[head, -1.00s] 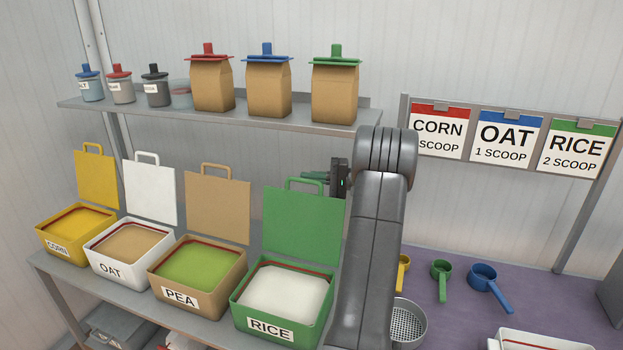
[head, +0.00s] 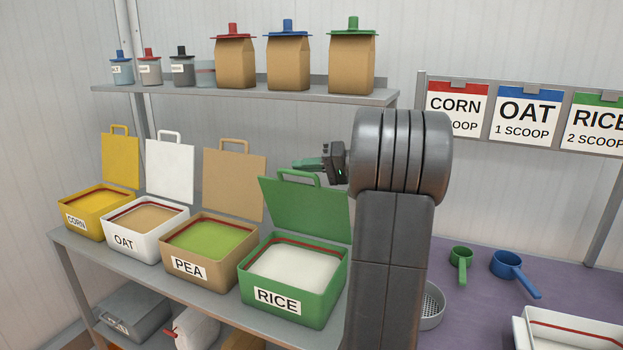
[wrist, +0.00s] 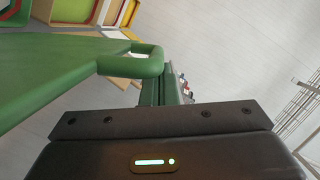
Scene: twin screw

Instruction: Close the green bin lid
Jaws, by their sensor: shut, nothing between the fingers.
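The green bin (head: 292,290) labelled RICE stands on the shelf, filled with white contents. Its green lid (head: 305,212) is hinged at the back, raised and tilted somewhat forward. The lid's handle loop (head: 299,176) is at its top edge. My gripper (head: 308,163) is shut and empty, just above and behind the handle in the head view. In the wrist view the lid (wrist: 50,75) and its handle (wrist: 135,62) lie close beside my gripper's fingers (wrist: 160,85). I cannot tell whether they touch.
The PEA bin (head: 207,262), OAT bin (head: 140,235) and CORN bin (head: 92,218) stand to the left with lids up. An upper shelf (head: 260,98) holds bags and jars. Scoops, including a blue one (head: 507,264), lie on the purple counter (head: 470,310) at right.

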